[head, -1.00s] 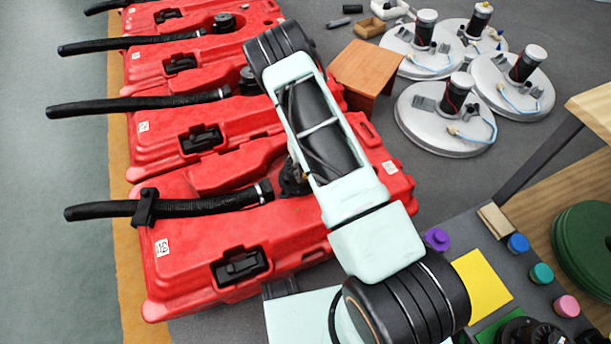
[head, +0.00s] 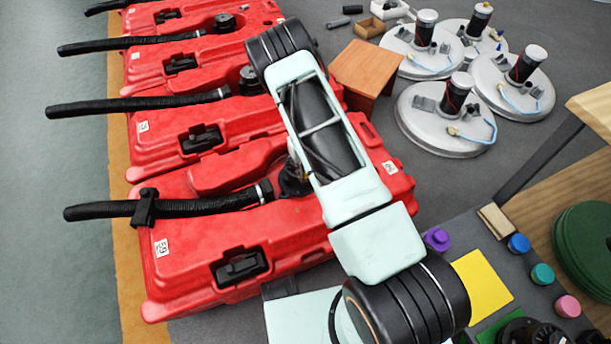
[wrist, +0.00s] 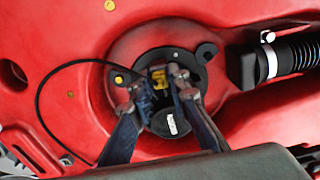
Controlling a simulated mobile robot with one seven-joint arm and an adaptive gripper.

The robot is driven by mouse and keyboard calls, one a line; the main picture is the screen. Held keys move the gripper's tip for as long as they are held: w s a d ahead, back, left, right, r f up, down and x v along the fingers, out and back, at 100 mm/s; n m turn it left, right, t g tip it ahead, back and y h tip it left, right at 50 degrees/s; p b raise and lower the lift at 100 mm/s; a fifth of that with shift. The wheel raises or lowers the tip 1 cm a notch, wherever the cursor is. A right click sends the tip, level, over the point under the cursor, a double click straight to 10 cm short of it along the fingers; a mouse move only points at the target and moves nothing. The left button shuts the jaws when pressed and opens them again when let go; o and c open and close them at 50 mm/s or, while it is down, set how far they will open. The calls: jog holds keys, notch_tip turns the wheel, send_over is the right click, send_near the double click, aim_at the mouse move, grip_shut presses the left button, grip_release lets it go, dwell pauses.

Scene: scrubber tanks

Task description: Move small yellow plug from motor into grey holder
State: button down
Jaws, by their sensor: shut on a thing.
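The small yellow plug (wrist: 159,77) shows in the wrist view at the top of the round black motor (wrist: 166,119). My gripper (wrist: 158,88) has its fingers on both sides of the plug and is shut on it. The plug is at the motor; I cannot tell whether it is still seated. The motor sits in a round recess of the red tank (wrist: 220,25). In the head view, the motor (head: 293,180) is partly hidden by my arm, and the plug is hidden.
A thin black cable (wrist: 40,92) loops left of the motor. A black hose (wrist: 293,55) joins the tank at right. Several red tanks (head: 180,85) stand in a row. White discs with motors (head: 445,120) and a brown stool (head: 362,68) stand beyond my arm.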

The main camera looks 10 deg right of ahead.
jog(key=c, duration=1.2)
grip_release()
jog(key=shift+o, duration=0.2)
notch_tip(320, 180, up, 12)
jog(key=shift+r, duration=0.1)
